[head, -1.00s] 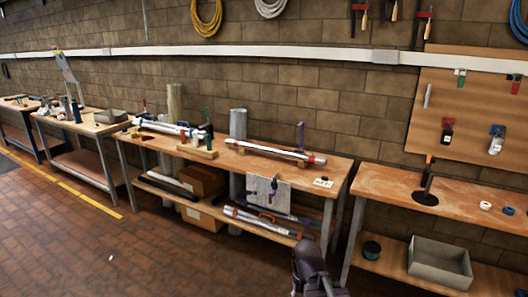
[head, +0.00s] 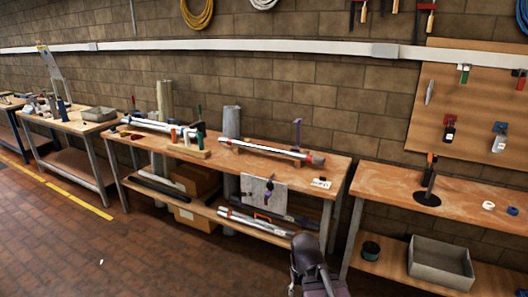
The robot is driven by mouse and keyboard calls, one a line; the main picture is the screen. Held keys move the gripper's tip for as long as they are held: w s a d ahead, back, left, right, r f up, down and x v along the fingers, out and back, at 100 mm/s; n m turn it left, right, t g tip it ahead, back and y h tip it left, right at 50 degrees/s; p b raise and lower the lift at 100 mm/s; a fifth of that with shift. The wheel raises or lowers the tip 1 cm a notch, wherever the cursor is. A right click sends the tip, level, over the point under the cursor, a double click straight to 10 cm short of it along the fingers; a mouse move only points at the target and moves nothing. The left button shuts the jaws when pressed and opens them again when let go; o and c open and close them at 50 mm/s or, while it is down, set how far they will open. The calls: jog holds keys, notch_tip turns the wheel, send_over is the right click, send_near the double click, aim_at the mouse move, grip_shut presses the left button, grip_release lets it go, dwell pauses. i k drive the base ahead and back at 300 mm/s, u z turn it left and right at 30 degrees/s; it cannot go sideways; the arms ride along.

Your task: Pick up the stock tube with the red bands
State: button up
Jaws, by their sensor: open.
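A long pale tube with red bands near its ends (head: 262,149) lies across supports on the middle workbench (head: 335,171), in the right half of its top. A dark part of my arm shows at the bottom centre, in front of the bench and apart from the tubes. My gripper's fingertips are not visible.
A purple upright tool (head: 297,133) stands behind the banded tube. A grey cloth (head: 262,194) hangs over the bench front. More tubes (head: 250,222) lie on the lower shelf. A right bench holds a grey bin (head: 440,262) below. The brick floor at left is open.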

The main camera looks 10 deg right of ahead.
aim_at(285, 153)
jog(key=z, duration=0.45)
jog(key=i, duration=2.7)
jog(key=u, duration=0.45)
